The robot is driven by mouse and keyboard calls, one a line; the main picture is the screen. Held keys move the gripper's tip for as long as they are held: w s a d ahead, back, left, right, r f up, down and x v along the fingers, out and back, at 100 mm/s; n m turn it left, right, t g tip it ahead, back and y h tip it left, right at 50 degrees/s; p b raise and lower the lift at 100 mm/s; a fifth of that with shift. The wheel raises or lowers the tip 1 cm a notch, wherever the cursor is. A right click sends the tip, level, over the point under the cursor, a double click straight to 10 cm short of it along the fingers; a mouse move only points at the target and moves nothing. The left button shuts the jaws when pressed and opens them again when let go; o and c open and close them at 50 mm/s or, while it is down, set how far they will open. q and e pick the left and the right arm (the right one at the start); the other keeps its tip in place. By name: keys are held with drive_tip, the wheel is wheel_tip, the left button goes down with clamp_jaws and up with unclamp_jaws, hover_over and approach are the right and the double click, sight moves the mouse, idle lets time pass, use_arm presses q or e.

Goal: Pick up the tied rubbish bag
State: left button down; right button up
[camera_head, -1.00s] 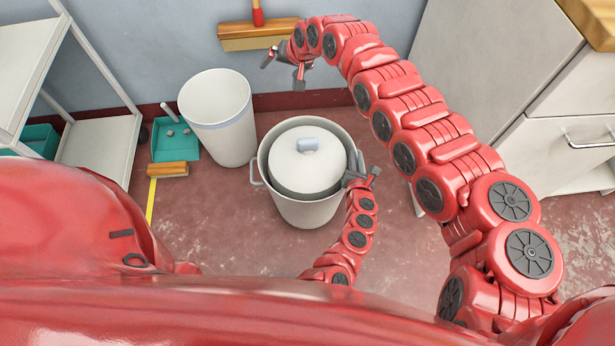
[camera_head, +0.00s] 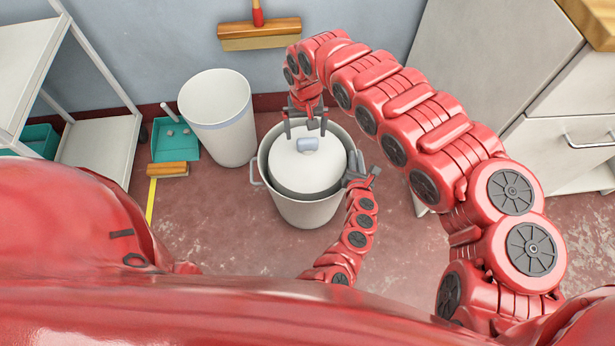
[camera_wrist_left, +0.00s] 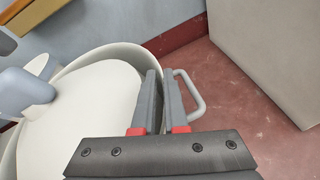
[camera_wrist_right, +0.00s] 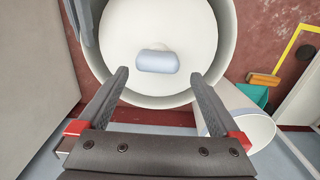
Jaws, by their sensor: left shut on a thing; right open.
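No tied rubbish bag shows in any view. A light grey bin (camera_head: 308,213) stands on the floor, its white lid (camera_head: 300,172) covering the inside, with a blue-grey knob (camera_head: 307,144) on top. My left gripper (camera_head: 360,176) is at the bin's right edge, shut on the rim; in the left wrist view its fingers (camera_wrist_left: 163,98) are close together by the rim, beside a side handle (camera_wrist_left: 198,98). My right gripper (camera_head: 306,132) is open and empty above the lid's far side; in the right wrist view its fingers (camera_wrist_right: 158,78) are wide apart, with the knob beyond them.
A second white bin (camera_head: 218,118) with a blue band stands behind left. A teal dustpan (camera_head: 176,148) and a brush (camera_head: 167,169) lie beside it. A broom (camera_head: 259,35) is at the wall, a shelf rack (camera_head: 100,155) left, a cabinet (camera_head: 485,80) right. The floor in front is clear.

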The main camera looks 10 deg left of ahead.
sight(308, 140)
drive_tip(key=f, duration=0.4)
drive_tip(key=shift+s+d+f, duration=0.2)
drive_tip(key=shift+d+f, duration=0.1)
drive_tip(key=shift+f, duration=0.1)
drive_tip(key=shift+r, duration=0.1)
clamp_jaws()
